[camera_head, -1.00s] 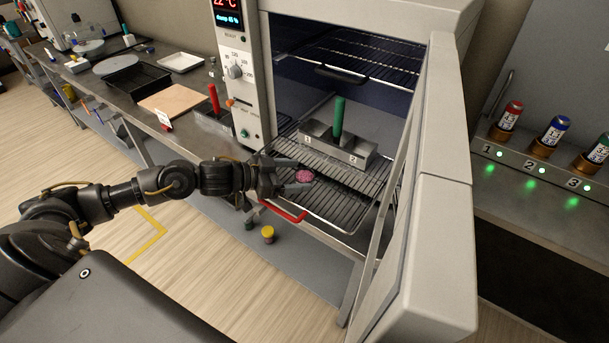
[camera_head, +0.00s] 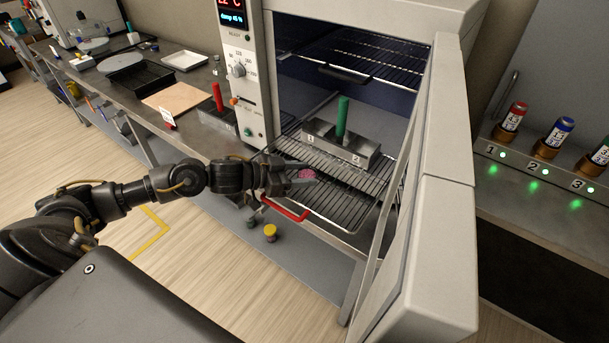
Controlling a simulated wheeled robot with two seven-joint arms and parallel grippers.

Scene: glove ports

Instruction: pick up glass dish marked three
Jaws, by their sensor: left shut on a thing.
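No number can be read on the dish. The rack extends from the open oven-like cabinet (camera_head: 448,120). My right gripper is not in view.
A metal block (camera_head: 360,152) with a green handle and marks 1 and 2 stands on the rack behind the gripper. A red handle (camera_head: 287,208) lies just below it. The open cabinet door (camera_head: 425,240) bounds the right side. Numbered vials (camera_head: 557,135) stand farther right.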

